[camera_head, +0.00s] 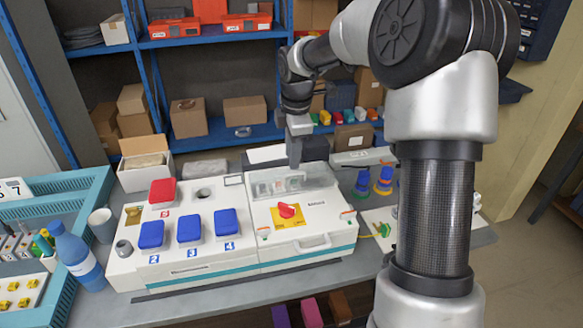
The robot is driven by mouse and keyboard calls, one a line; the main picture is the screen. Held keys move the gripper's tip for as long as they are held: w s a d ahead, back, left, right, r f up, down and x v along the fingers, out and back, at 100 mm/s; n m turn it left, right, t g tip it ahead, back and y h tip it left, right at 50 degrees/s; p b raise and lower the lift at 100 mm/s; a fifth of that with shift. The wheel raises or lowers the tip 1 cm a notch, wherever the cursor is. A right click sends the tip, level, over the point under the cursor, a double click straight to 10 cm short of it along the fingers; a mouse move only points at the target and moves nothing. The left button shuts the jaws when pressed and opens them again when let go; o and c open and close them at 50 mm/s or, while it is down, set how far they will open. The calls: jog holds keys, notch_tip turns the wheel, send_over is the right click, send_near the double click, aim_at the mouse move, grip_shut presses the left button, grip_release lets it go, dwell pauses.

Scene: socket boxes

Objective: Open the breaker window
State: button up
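The breaker window (316,177) is a clear, see-through panel at the back of the right-hand white box (325,219). Pale breaker parts show through it. I cannot tell whether it lies fully flat or is slightly raised. A red rotary switch (287,211) on a yellow plate sits in front of the window. My gripper (294,166) points down at the window's back edge, near its middle. Whether it touches the window is not clear. Its fingers look like one narrow dark shape, so their opening cannot be made out. Nothing is visibly held.
The left-hand white box (190,265) has blue covers and one red cover (162,191). A blue bottle (75,255), a cup (103,224) and a teal tray (62,300) stand at the left. Coloured plugs (383,180) stand at the right. Blue shelves (215,138) are behind.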

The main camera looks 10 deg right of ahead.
aim_at(291, 173)
jog(key=f, duration=0.2)
jog(key=w+f, duration=0.1)
jog(key=f, duration=0.2)
grip_shut()
dwell(1.4)
